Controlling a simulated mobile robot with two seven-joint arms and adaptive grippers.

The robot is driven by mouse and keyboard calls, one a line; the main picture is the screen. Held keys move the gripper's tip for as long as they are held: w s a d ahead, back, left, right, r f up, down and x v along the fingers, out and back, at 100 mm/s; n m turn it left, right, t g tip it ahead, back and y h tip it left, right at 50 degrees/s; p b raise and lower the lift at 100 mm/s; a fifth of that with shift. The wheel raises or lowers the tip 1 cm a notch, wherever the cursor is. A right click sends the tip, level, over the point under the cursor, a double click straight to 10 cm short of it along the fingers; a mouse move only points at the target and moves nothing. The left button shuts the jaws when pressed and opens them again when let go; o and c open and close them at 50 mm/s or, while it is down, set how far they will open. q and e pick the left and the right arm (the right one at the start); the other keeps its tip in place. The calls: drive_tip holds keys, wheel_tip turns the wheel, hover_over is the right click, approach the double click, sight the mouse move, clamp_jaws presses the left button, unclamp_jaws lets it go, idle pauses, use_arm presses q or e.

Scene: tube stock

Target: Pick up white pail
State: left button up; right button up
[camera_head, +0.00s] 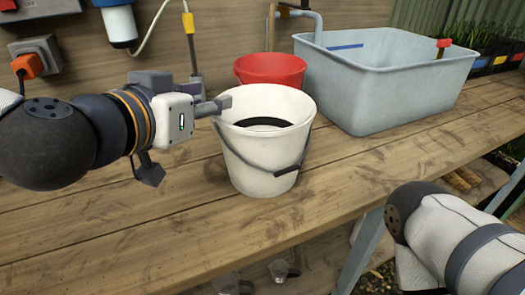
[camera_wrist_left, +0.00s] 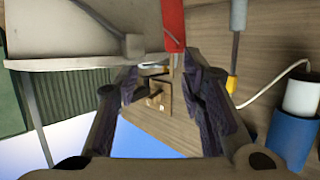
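The white pail (camera_head: 262,160) stands upright on the wooden bench in the head view, with its thin bail hanging down across the front and a dark grip at its right. The inside looks dark near the bottom. My left gripper (camera_head: 188,136) is at the pail's left side, fingers spread apart. One finger reaches the pail's left rim; I cannot tell whether it touches. The other is lower and apart from the pail. In the left wrist view the fingers (camera_wrist_left: 165,105) are apart with nothing held, and the pail's pale side (camera_wrist_left: 70,55) fills the upper left. My right gripper is out of view.
A red bucket (camera_head: 270,69) stands just behind the pail. A large grey-blue tub (camera_head: 400,105) is at the back right. A blue-and-white device (camera_head: 119,24) hangs on the wall. The bench front (camera_head: 180,220) is clear. My right forearm is at the lower right.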

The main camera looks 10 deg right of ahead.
use_arm(q)
drive_tip(key=x, duration=0.3)
drive_tip(key=shift+w+d+f, duration=0.15)
drive_tip(key=shift+d+f, duration=0.1)
drive_tip(key=shift+f, duration=0.15)
drive_tip(key=shift+r, duration=0.1)
clamp_jaws()
drive_tip(key=shift+r, duration=0.1)
